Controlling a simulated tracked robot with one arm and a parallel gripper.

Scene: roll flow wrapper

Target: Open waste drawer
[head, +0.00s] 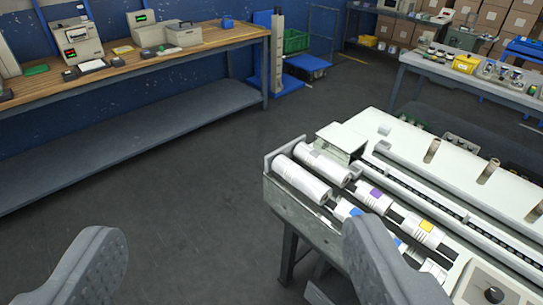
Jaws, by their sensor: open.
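My gripper (232,268) is open and empty, its two grey fingers at the bottom of the view with bare floor between them. The roll flow wrapper (285,205) stands at the right, a pale machine on dark legs with white film rolls (302,180) at its near end. The right finger overlaps the machine's front side in the picture and hides part of it. I cannot tell whether it touches. I cannot make out a waste drawer; the lower part of the machine is mostly hidden or out of view.
A long wooden workbench (150,65) with a grey lower shelf (130,125) runs along the blue wall at the left, carrying devices. A blue platform cart (308,63) and a green crate (296,41) stand at the back. A white table (480,80) is back right. The middle floor is clear.

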